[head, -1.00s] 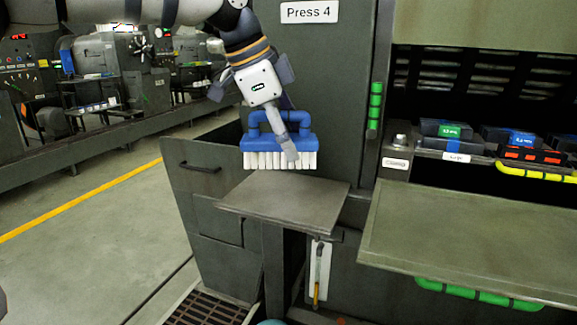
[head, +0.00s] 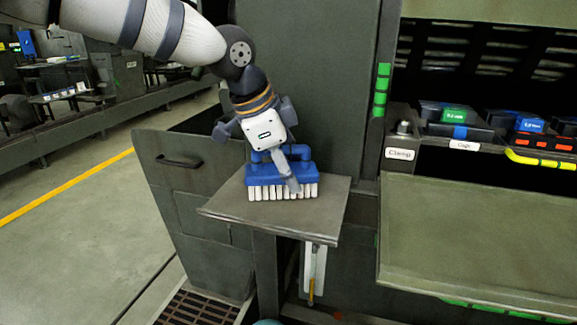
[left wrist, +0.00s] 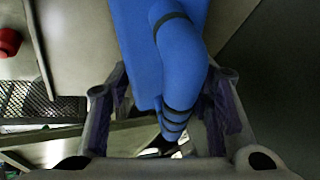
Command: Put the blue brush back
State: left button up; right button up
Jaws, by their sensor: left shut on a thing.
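The blue brush (head: 281,176) has a blue body, a looped blue handle and white bristles pointing down. It is upright over the small grey shelf (head: 325,203) on the front of the press. The bristle tips look at or very near the shelf surface; I cannot tell whether they touch. My left gripper (head: 283,160) is shut on the brush handle from above. In the left wrist view the blue handle (left wrist: 180,65) lies between my fingers, with dark bands around it. My right gripper is not in view.
An open-topped grey bin with a handle (head: 178,161) stands left of the shelf. A wide ledge (head: 480,235) juts out at the right, below a rack of labelled blocks (head: 455,120). A yellow-tipped tool (head: 311,285) hangs under the shelf. A red object (left wrist: 9,42) shows in the left wrist view.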

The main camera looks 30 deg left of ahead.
aim_at(265, 176)
pick_arm(q)
jog(key=shift+w, duration=0.1)
jog(key=o, duration=1.1)
jog(key=shift+f, duration=0.2)
jog(key=shift+r, duration=0.15)
jog(key=v, duration=1.2)
jog(key=shift+w, duration=0.1)
